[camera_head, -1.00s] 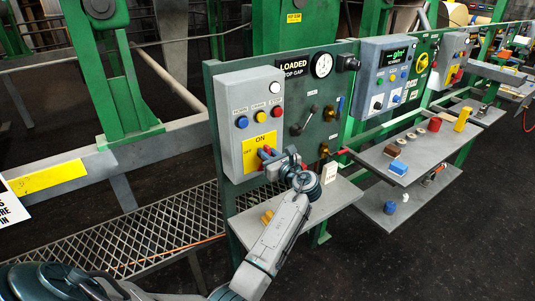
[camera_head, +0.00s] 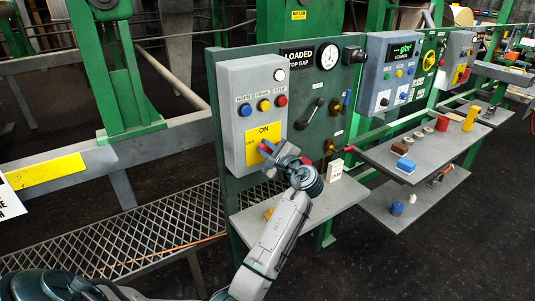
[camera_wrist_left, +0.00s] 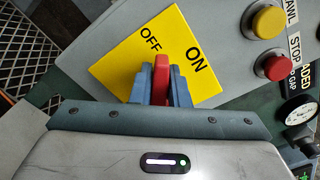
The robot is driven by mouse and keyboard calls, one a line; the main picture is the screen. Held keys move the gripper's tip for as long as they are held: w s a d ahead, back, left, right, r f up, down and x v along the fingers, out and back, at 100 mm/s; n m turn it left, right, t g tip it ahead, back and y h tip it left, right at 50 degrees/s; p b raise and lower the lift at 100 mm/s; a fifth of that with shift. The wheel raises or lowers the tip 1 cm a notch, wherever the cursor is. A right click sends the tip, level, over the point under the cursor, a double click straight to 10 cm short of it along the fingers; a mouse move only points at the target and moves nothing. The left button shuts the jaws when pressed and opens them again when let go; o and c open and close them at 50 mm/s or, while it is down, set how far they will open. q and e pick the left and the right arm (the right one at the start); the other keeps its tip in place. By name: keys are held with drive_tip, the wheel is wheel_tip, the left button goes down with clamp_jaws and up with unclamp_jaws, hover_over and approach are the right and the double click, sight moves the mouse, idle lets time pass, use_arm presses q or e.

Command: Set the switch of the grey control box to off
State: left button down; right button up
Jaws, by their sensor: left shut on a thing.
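The grey control box (camera_head: 257,82) is on the green panel, with blue, yellow and red buttons and a white one at its top right. Its yellow plate (camera_head: 265,132) reads ON at the top and OFF at the left; it also shows in the left wrist view (camera_wrist_left: 117,68). The red switch handle (camera_wrist_left: 161,70) stands out from this plate. My left gripper (camera_head: 269,148) is shut on the handle, with one blue-grey finger on each side in the left wrist view (camera_wrist_left: 162,86). The fingers hide the switch's base, so I cannot tell its exact setting. My right gripper is not in view.
A grey shelf (camera_head: 335,200) lies below the box, under my left forearm, with a small white sign (camera_head: 334,170) on it. A black lever (camera_head: 309,115) is on the panel to the right. More shelves with small objects stand farther right.

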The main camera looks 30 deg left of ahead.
use_arm(q)
drive_tip(key=n+b, duration=0.1)
drive_tip(key=n, duration=0.1)
drive_tip(key=f+n+b, duration=0.1)
drive_tip(key=b, duration=0.1)
drive_tip(key=shift+s+a+f+n, duration=0.1)
drive_tip(key=shift+s+f+n, duration=0.1)
drive_tip(key=shift+n, duration=0.2)
use_arm(e)
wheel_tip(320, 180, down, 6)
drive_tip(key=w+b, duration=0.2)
drive_tip(key=b, duration=0.1)
use_arm(q)
drive_tip(key=shift+s+f+n+b, duration=0.15)
drive_tip(key=shift+n+b, duration=0.65)
drive_tip(key=shift+n, duration=1.3)
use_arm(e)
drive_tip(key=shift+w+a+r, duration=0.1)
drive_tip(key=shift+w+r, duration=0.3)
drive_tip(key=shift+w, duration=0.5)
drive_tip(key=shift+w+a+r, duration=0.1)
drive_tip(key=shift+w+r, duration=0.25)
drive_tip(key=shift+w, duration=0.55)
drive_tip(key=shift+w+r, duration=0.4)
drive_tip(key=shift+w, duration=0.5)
use_arm(q)
drive_tip(key=c, duration=1.4)
unclamp_jaws()
